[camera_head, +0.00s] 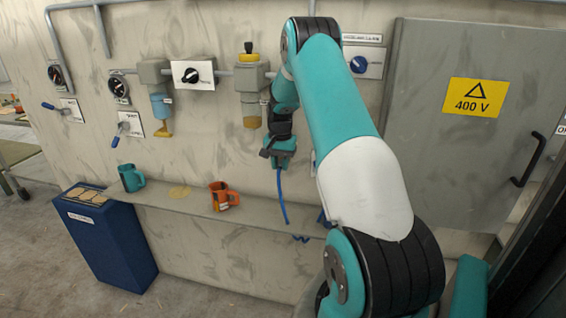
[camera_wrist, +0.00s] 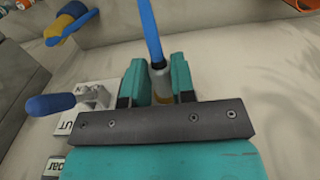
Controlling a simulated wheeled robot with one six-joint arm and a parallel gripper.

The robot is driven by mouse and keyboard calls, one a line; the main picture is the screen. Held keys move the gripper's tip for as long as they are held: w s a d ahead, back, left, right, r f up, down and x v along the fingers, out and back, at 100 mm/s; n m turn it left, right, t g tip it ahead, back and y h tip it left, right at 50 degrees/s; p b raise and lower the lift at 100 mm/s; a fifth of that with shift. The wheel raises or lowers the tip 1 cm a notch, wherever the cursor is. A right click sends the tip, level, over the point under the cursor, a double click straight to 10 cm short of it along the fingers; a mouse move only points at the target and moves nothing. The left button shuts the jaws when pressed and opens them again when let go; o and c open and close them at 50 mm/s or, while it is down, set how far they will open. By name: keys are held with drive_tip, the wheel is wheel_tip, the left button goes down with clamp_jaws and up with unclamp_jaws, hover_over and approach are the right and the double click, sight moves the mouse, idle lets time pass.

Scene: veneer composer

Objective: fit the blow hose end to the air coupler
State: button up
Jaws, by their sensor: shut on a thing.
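My gripper (camera_head: 281,150) is in front of the wall, a little above the shelf and right of the centre filter unit. In the wrist view my gripper (camera_wrist: 160,88) is shut on the blow hose end (camera_wrist: 161,80), a grey metal fitting with a brass-coloured part lower between the fingers. The blue hose (camera_wrist: 151,32) runs from it toward the top of that view. In the head view the blue hose (camera_head: 282,199) hangs below my gripper toward the shelf. I cannot make out the air coupler; my gripper and arm cover part of the wall.
A blue-handled valve (camera_wrist: 62,103) is beside my gripper in the wrist view. The shelf (camera_head: 258,213) carries a teal mug (camera_head: 130,178) and an orange mug (camera_head: 222,196). A yellow-capped filter unit (camera_head: 249,77) is on the wall. A grey 400 V cabinet (camera_head: 440,150) stands right.

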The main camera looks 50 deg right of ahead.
drive_tip(key=shift+d, duration=0.15)
idle(0.7)
drive_tip(key=o, duration=1)
wheel_tip(320, 180, up, 17)
drive_tip(key=b, duration=0.1)
drive_tip(key=shift+r, duration=0.2)
